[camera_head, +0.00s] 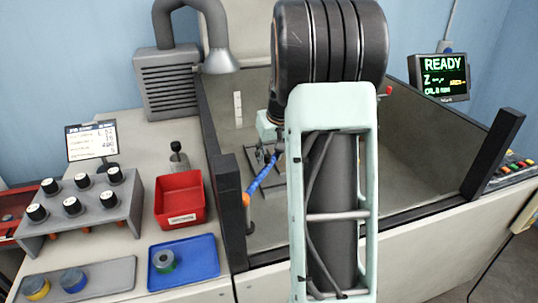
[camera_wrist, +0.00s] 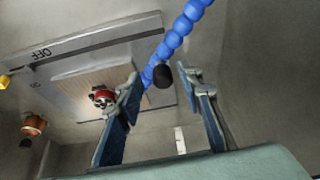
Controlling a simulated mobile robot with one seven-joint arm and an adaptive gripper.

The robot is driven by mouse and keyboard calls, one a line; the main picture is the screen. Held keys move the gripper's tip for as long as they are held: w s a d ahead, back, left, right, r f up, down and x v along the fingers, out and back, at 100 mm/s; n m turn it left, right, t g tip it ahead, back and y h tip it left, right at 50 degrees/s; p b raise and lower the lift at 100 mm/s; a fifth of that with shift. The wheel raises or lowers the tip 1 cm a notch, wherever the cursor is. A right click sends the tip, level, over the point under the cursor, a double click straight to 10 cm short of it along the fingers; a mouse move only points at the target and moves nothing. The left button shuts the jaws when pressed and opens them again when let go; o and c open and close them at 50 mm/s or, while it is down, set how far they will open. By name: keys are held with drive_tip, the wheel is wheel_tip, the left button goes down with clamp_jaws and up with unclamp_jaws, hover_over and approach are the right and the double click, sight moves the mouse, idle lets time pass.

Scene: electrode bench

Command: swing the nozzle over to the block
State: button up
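The nozzle's blue segmented hose (camera_head: 262,175) slants inside the tank in the head view, with an orange piece at its lower left end. The hose (camera_wrist: 178,35) comes down from the top edge in the wrist view. A dark rounded piece (camera_wrist: 163,76) shows at its lower end, between my fingers as seen. My gripper (camera_wrist: 160,80) is open, with one finger on each side of the hose line. I cannot tell whether either finger touches it. I cannot clearly make out the block in either view.
Tank walls surround the hose. Left of the tank are a red bin (camera_head: 180,200), a blue tray (camera_head: 205,262) and a knob panel (camera_head: 90,215). A READY screen (camera_head: 440,77) stands right.

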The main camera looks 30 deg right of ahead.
drive_tip(key=v, duration=1.2)
drive_tip(key=shift+a, duration=0.1)
